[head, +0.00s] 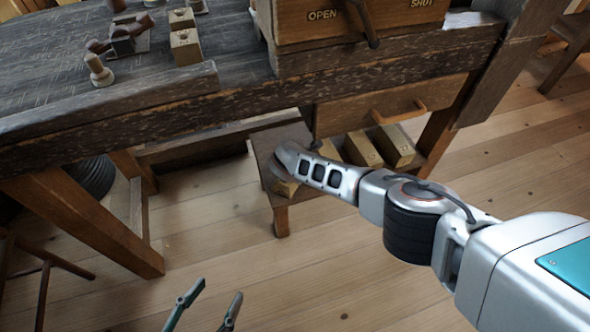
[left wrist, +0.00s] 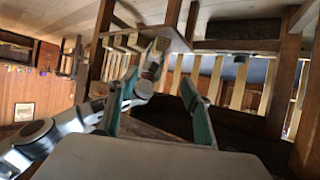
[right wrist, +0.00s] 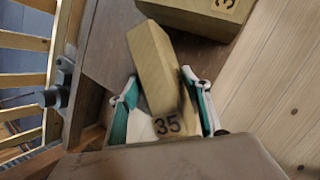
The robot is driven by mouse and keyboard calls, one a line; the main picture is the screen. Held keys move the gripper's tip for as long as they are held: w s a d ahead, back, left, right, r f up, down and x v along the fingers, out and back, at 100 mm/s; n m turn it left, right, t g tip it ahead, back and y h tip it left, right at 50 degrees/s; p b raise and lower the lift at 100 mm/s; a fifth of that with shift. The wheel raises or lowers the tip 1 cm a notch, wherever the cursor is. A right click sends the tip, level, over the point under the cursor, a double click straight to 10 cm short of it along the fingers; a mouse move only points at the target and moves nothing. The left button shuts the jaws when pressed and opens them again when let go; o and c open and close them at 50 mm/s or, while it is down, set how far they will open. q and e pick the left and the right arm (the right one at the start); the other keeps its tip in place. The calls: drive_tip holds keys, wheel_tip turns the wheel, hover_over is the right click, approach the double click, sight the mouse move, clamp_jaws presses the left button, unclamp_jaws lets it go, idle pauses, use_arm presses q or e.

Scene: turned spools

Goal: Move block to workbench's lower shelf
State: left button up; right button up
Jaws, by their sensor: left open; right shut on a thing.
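A wooden block marked 35 (right wrist: 155,65) sits between the fingers of my right gripper (right wrist: 166,98), which is shut on it. The lower shelf (right wrist: 112,45) lies under it in the right wrist view; whether the block touches it I cannot tell. In the head view my right arm reaches under the workbench (head: 130,115) to the left end of the lower shelf (head: 268,140). The wrist hides that gripper there, and only part of the held block (head: 285,188) shows below it. My left gripper (head: 209,298) is open and empty, low in front of the bench.
Several similar blocks (head: 396,146) stand on the lower shelf to the right of my right wrist. One (right wrist: 205,12) is close to the held block. A drawer (head: 390,108) hangs above the shelf. Bench legs (head: 95,225) stand to the left. Floor in front is clear.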

drive_tip(key=shift+w+r, duration=0.1)
drive_tip(key=shift+w, duration=0.4)
drive_tip(key=shift+w+b, duration=0.25)
drive_tip(key=shift+b, duration=0.1)
wheel_tip(320, 180, down, 4)
drive_tip(key=shift+s+f+b, duration=0.1)
drive_tip(key=shift+s+b, duration=0.05)
drive_tip(key=shift+b, duration=0.75)
drive_tip(key=shift+r, duration=0.25)
drive_tip(key=shift+c, duration=0.6)
drive_tip(key=shift+w+r, duration=0.2)
drive_tip(key=shift+r, duration=0.05)
use_arm(q)
drive_tip(key=shift+w+d+r+n+t+h, duration=0.15)
drive_tip(key=shift+d+r+n+h, duration=0.15)
drive_tip(key=shift+d, duration=0.3)
drive_tip(key=shift+w+d+r+n+t+h, duration=0.1)
drive_tip(key=shift+d+r+n+t, duration=0.1)
drive_tip(key=shift+d+n, duration=0.3)
use_arm(e)
drive_tip(key=shift+f, duration=0.1)
drive_tip(key=o, duration=1.5)
use_arm(q)
drive_tip(key=shift+d, duration=0.1)
drive_tip(key=shift+s, duration=0.1)
